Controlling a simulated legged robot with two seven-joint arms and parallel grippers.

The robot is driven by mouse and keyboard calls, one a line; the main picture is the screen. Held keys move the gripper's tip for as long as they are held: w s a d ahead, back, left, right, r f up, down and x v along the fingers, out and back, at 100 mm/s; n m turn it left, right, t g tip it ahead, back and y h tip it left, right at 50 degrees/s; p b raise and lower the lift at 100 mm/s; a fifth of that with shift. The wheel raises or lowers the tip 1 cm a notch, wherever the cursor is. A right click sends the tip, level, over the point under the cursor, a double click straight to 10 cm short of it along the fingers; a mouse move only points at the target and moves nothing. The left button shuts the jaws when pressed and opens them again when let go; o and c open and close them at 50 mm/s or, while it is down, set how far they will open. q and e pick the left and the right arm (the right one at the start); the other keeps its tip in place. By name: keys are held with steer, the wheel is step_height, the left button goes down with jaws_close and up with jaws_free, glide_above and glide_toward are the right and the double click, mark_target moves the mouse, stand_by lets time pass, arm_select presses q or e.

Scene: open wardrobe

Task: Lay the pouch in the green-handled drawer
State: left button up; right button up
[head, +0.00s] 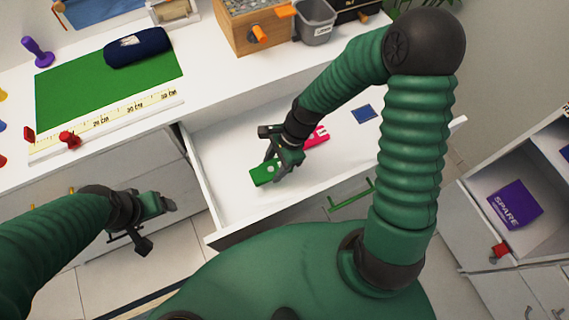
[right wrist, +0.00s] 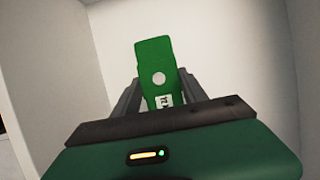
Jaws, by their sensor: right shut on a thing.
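My right gripper (head: 272,168) is shut on a small green item (head: 262,175), which could be the pouch. In the right wrist view the green item (right wrist: 157,65) stands up between the fingers, with a white round spot and a white lettered tag. The gripper is over the inside of the open white drawer (head: 215,205); I cannot tell whether the item touches its floor. The green handle (head: 350,200) is on the drawer's front. A dark blue zipped case (head: 138,47) lies on the counter. My left gripper (head: 155,222) is open and empty, left of the drawer.
In the drawer, a pink lettered item (head: 318,136) lies behind the gripper and a blue one (head: 364,114) at the far right. A green mat (head: 85,95) and ruler (head: 110,120) lie on the counter. A purple SPARE box (head: 515,203) sits in the right cabinet.

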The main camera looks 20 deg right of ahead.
mark_target(275, 172)
steer(key=f, duration=0.1)
steer(key=f+b, duration=0.1)
steer(key=f, duration=0.3)
steer(key=shift+d+f, duration=0.1)
steer(key=shift+d, duration=0.2)
steer(key=shift+a, duration=0.15)
steer(key=o, duration=1.5)
steer(key=shift+a, duration=0.1)
